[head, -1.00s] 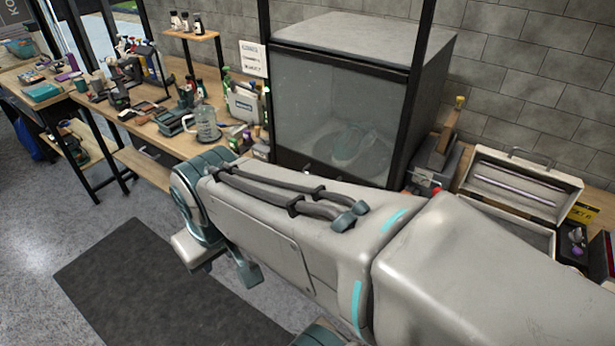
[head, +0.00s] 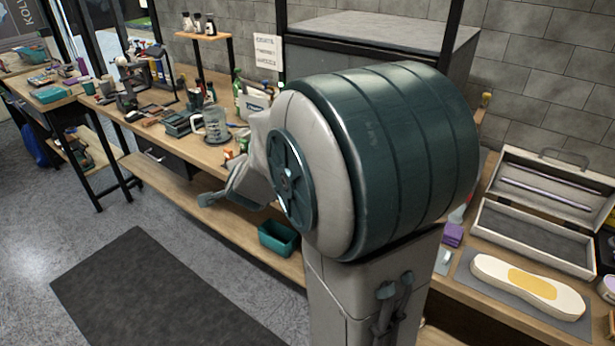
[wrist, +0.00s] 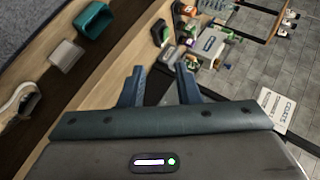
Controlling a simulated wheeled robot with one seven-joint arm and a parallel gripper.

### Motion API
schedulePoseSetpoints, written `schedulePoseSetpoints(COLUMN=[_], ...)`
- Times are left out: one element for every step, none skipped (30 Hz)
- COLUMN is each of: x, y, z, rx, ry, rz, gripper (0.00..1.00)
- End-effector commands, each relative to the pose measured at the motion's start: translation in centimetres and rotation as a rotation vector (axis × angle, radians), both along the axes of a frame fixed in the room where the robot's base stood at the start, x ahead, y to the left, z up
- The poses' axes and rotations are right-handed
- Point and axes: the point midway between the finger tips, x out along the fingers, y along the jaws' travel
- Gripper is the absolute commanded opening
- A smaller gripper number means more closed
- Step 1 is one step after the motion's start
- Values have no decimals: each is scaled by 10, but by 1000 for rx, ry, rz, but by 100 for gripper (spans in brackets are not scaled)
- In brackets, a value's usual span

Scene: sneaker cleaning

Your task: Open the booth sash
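The booth (head: 390,30) stands against the block wall at the back in the head view. I cannot tell how far the fingers are from the sash.
The wooden bench (head: 160,146) carries a glass jug (head: 212,126), bottles and tools left of the booth. A teal bin (head: 279,238) sits on the lower shelf. On the right are an open case (head: 540,200) and a shoe sole (head: 525,285). A dark mat (head: 150,290) lies on the floor.

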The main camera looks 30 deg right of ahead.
Motion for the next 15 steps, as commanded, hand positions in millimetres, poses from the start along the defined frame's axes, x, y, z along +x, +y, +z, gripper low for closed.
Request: schedulePoseSetpoints(x=[9,13,16,17,18,16,14,11,7,4,0,-4,-6,-9,-12], y=[-19,-32,-48,-60,-71,-85,-95,-104,-114,-121,-127,-132,-136,-139,-143], z=[-27,-35,-46,-54,-61,-70,-75,-80,-85,-89,-91,-94,-96,-97,-97], rx=[20,32,40,43,42,38,31,23,10,-2,-11,-25,-35,-43,-54], ry=[-38,-68,-108,-141,-174,-216,-248,-279,-318,-345,-371,-401,-420,-439,-457], rz=[-126,-208,-313,-390,-462,-555,-620,-677,-747,-795,-835,-881,-909,-934,-958], gripper=[29,29,29,29,29,29,29,29,29,29,29,29,29,29,29])
